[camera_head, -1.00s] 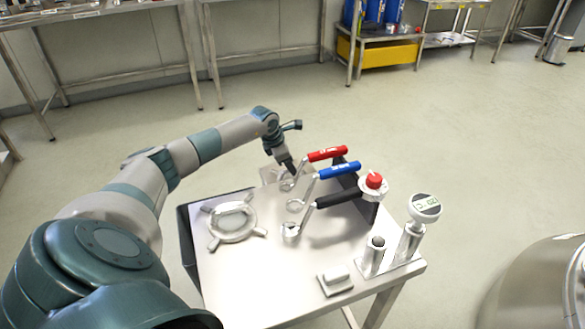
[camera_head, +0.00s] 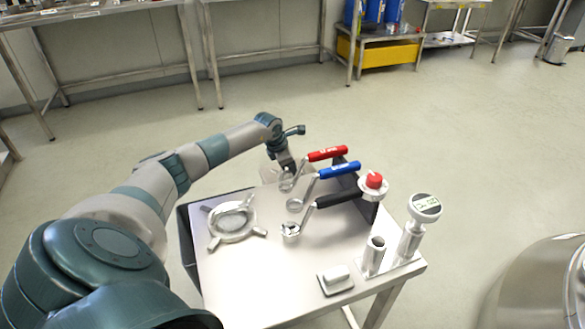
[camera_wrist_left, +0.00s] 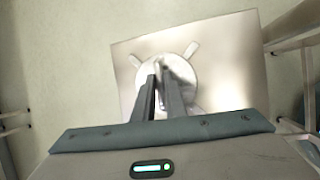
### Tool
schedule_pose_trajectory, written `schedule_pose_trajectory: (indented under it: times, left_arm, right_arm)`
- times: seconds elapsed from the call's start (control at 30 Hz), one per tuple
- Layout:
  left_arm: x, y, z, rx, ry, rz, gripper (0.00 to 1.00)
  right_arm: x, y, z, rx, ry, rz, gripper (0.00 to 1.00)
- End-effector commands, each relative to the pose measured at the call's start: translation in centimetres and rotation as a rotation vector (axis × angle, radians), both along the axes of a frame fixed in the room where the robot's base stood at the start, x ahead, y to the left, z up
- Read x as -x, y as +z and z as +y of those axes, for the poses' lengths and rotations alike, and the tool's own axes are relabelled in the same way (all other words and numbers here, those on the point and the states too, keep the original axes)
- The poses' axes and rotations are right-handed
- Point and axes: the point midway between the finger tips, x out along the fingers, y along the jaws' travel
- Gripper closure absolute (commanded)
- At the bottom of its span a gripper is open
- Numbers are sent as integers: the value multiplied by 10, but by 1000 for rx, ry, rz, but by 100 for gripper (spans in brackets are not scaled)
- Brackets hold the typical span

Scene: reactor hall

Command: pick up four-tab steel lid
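The four-tab steel lid (camera_head: 232,221) lies flat on the left part of the steel table, a round disc with tabs sticking out. It also shows in the left wrist view (camera_wrist_left: 182,74), partly hidden behind my fingers. My left gripper (camera_head: 287,171) is above the far side of the table, beyond and to the right of the lid, and apart from it. In the left wrist view its two fingers (camera_wrist_left: 161,85) have a narrow gap between them, with nothing visibly held. My right gripper is not in view.
Tools with red (camera_head: 328,153), blue (camera_head: 340,170) and black (camera_head: 338,199) handles stand right of the lid, close to my left gripper. The table's near middle is bare.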

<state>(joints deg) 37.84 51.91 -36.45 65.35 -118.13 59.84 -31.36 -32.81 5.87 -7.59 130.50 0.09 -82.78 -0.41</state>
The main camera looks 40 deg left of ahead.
Motion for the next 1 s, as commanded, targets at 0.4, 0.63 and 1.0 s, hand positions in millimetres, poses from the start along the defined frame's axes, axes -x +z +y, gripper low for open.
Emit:
schedule_pose_trajectory:
  times: [0.4, 0.63, 1.0]
  left_arm:
    - [-1, 7, 1, -1, -1, -3, 100]
    - [-1, 33, 1, -2, -1, -4, 100]
    - [-33, 77, -51, 2, -3, -7, 100]
  right_arm:
    - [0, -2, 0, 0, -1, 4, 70]
    - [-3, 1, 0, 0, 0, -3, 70]
    - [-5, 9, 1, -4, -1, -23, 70]
